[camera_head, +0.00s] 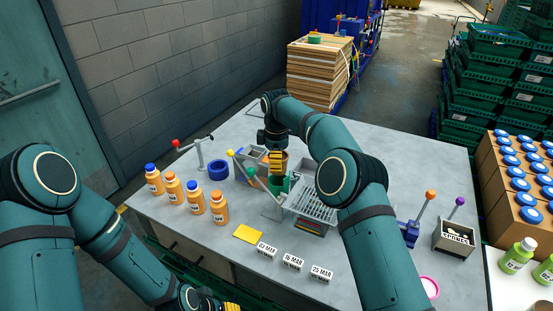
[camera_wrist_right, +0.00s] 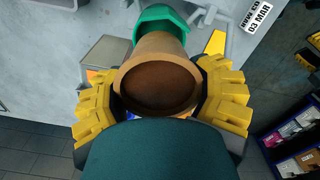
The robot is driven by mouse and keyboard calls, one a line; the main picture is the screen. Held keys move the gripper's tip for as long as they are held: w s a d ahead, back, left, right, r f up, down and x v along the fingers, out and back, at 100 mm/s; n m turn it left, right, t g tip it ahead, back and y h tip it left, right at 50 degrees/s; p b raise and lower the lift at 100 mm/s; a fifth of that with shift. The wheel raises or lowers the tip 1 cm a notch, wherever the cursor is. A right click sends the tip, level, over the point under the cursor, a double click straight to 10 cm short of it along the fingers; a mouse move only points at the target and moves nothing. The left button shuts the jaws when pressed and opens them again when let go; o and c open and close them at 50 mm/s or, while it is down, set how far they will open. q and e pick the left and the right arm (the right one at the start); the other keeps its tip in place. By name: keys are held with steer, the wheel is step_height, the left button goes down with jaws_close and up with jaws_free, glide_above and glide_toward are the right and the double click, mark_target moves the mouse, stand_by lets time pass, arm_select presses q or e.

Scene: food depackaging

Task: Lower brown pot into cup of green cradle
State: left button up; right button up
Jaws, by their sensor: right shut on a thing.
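My right gripper (camera_head: 276,161) points down over the work table, with its yellow fingers closed around the brown pot. In the right wrist view the brown pot (camera_wrist_right: 158,82) sits between both yellow fingers, its round open rim facing the camera. The green cradle (camera_head: 279,184) stands just below the gripper in the head view. In the wrist view the green cradle's cup (camera_wrist_right: 166,22) lies beyond the pot's far end, partly hidden by it. I cannot tell whether the pot's end is inside the cup. My left gripper (camera_head: 208,301) is low at the bottom edge, mostly cut off.
Several orange bottles (camera_head: 195,197) stand on the left of the table. A blue ring-shaped cup (camera_head: 218,170) and levers with coloured knobs surround the cradle. A grey rack (camera_head: 316,206) is close on its right. A yellow card (camera_head: 247,234) and date blocks (camera_head: 293,262) lie in front.

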steer(key=shift+f+b, duration=0.55)
steer(key=shift+f, duration=1.45)
steer(key=shift+f+b, duration=0.45)
steer(key=shift+f, duration=0.9)
stand_by(0.3)
steer(key=o, duration=1.4)
steer(key=shift+c, duration=0.2)
